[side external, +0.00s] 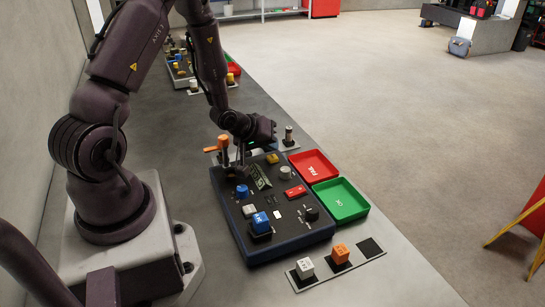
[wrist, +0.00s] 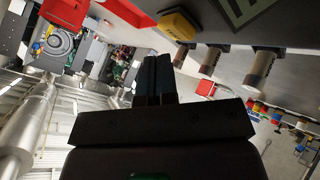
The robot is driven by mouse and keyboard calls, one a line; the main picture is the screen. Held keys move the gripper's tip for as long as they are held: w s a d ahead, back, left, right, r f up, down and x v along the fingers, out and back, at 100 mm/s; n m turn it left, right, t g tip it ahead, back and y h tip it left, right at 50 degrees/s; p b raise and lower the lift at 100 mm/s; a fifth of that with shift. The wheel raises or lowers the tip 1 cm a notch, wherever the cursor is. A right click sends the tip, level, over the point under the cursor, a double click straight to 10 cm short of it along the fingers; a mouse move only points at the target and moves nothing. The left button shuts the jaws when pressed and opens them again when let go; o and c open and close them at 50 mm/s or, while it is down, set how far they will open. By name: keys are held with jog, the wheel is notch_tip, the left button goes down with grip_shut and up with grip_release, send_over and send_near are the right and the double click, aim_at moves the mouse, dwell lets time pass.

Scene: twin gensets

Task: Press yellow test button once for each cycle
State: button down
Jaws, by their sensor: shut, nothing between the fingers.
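The yellow button (side external: 272,158) is at the far edge of the dark control panel (side external: 285,238) in the side external view. The yellow button also shows in the wrist view (wrist: 178,25), just beyond and to the right of the fingertips. My gripper (wrist: 158,60) is shut and empty, with its dark fingers side by side. In the side external view my gripper (side external: 241,158) is low over the far left part of the panel, left of the yellow button; its fingertips are hard to make out there. I see a gap between fingers and button in the wrist view, but cannot judge its depth.
A red tray (side external: 314,166) and a green tray (side external: 340,200) lie at right. White (side external: 305,267) and orange (side external: 340,253) cubes stand in front.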

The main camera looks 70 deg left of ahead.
aim_at(270, 156)
jog(key=shift+f, duration=0.1)
jog(key=shift+f, duration=0.3)
jog(key=shift+f, duration=0.5)
dwell(0.8)
jog(key=shift+r, duration=0.95)
jog(key=shift+r, duration=2.5)
dwell(0.6)
